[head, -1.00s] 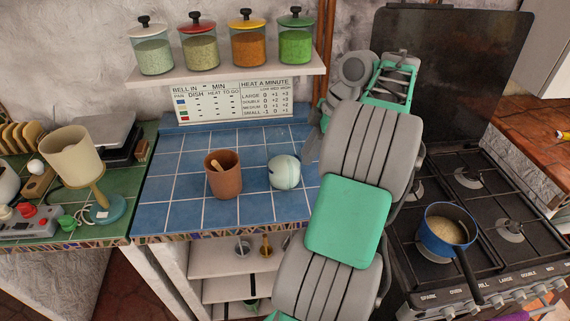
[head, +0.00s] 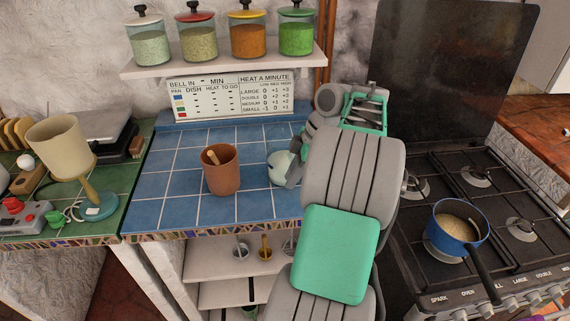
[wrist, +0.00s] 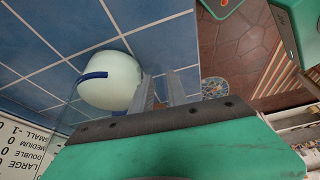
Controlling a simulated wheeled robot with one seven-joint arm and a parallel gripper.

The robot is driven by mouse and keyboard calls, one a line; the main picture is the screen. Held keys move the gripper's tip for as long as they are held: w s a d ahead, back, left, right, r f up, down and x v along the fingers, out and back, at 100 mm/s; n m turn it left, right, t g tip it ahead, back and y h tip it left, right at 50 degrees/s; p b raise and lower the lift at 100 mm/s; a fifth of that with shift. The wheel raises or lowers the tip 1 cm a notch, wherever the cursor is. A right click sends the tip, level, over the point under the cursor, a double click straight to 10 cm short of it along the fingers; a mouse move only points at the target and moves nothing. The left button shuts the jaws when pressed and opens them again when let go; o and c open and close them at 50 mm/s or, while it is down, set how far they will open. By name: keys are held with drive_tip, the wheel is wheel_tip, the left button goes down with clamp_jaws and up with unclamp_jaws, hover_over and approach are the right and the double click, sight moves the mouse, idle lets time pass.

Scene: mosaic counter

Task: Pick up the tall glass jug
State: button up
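A blue curved strip (wrist: 91,76) and faint clear edges beside it in the wrist view look like the tall glass jug, in front of or around a pale mint round object (wrist: 112,82). I cannot tell its full outline. In the head view the mint object (head: 279,167) shows on the blue tiles, partly covered by my gripper; I cannot pick out the jug there. My gripper (wrist: 160,88) has its two pale fingers apart with tile showing between them. It is empty, to the right of the jug in the wrist view.
A brown cup (head: 222,172) with a spoon stands on the blue counter (head: 165,190). A shelf (head: 225,63) with several jars hangs above, over a sign (head: 235,97). The stove with a blue pan (head: 455,228) is at right.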

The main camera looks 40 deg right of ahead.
clamp_jaws()
drive_tip(key=shift+r, duration=0.15)
idle(1.0)
